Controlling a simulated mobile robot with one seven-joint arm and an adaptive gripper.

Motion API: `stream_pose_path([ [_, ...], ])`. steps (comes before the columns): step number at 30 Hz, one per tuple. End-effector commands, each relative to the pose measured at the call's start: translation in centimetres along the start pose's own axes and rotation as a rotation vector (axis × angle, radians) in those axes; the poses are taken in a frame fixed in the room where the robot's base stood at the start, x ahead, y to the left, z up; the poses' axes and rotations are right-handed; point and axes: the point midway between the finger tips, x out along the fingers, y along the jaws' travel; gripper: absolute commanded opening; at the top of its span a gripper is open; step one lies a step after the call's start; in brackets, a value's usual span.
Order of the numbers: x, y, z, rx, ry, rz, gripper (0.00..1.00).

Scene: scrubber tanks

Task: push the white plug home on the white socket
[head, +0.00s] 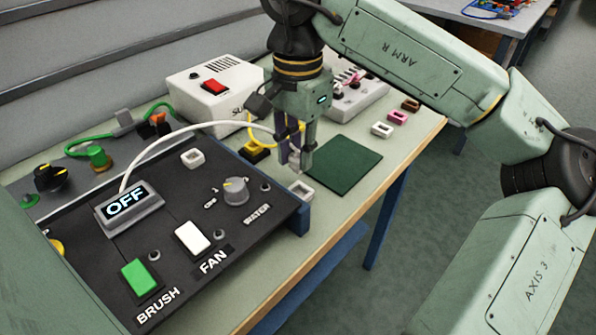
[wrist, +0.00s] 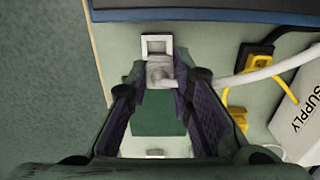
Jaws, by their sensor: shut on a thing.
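The white plug (wrist: 158,73) is between the fingertips of my gripper (wrist: 160,80) in the wrist view, with the white cable (wrist: 265,74) running off to the right. In the head view my gripper (head: 296,164) points down over the table, and its fingers mostly hide the plug. The white socket (wrist: 157,42) lies just beyond the plug in the wrist view, with its square opening showing. In the head view this socket (head: 303,191) is by the panel's right edge, just below the fingertips. I cannot tell whether plug and socket touch.
A dark control panel (head: 165,250) with an OFF display (head: 127,204) stands left of the socket. A green mat (head: 342,165) lies to the right. A yellow connector (head: 254,152) and white supply box (head: 217,90) are behind. Another white socket-like piece (head: 192,157) sits on the panel.

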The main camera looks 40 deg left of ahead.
Motion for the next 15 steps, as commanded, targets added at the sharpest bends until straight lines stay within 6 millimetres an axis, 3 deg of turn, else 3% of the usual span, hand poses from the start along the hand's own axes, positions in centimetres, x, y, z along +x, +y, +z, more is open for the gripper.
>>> stream_pose_path([
  [15,-7.8,0.0,0.0,-0.001,-0.001,0.0,0.0],
])
